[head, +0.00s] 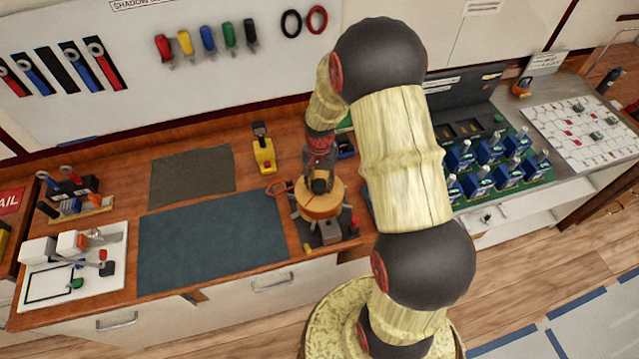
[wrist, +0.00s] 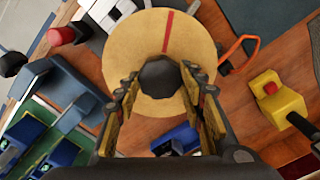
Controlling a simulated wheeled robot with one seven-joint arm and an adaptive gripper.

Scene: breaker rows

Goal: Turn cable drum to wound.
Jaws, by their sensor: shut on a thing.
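The cable drum (head: 306,204) is a round wooden disc on a dark stand on the wooden bench, below my arm. In the wrist view the drum's pale face (wrist: 125,62) fills the upper middle. A red stripe (wrist: 167,32) runs on it toward the top rim. A dark round knob (wrist: 160,78) stands at its middle. My gripper (head: 320,182) is over the drum from above. In the wrist view my gripper (wrist: 162,86) has one finger on each side of the knob and is shut on it. The drum's lower edge is partly hidden by the fingers.
A yellow tool (head: 264,155) and an orange loop (head: 278,188) lie close to the drum. A bare blue mat (head: 210,240) is at its left. Rows of blue breakers (head: 490,170) stand at the right, beyond my arm. Tools hang on the wall panel (head: 130,60).

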